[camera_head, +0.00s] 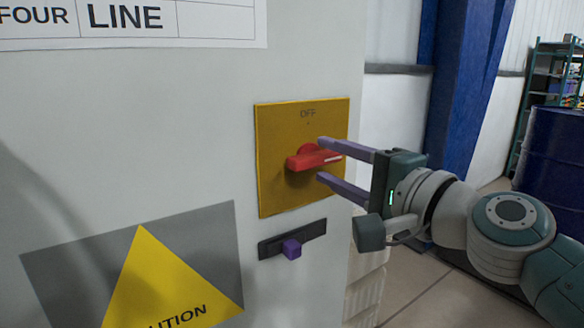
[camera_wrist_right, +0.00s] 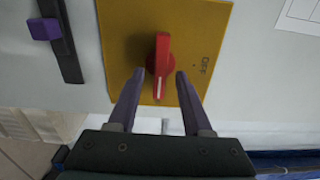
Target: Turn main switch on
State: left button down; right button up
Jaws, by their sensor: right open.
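The main switch is a red rotary handle (camera_head: 312,158) on a yellow plate (camera_head: 277,190) fixed to a grey cabinet. "OFF" is printed near the top of the plate. The handle lies roughly horizontal in the head view, its white mark toward the right. In the right wrist view the red handle (camera_wrist_right: 161,62) stands between the fingertips, slightly beyond them. My right gripper (camera_head: 321,159) comes from the right, open, one finger above and one below the handle's right end. In the wrist view, gaps show between the fingers and handle. My left gripper is not in view.
Below the plate is a dark strip with a purple knob (camera_head: 291,248). A yellow caution sign (camera_head: 165,285) and a paper label (camera_head: 170,22) are on the cabinet (camera_head: 150,130). A blue pillar (camera_head: 460,85) and a dark blue drum (camera_head: 552,155) stand at right.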

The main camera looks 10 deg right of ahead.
jog(key=v, duration=0.9)
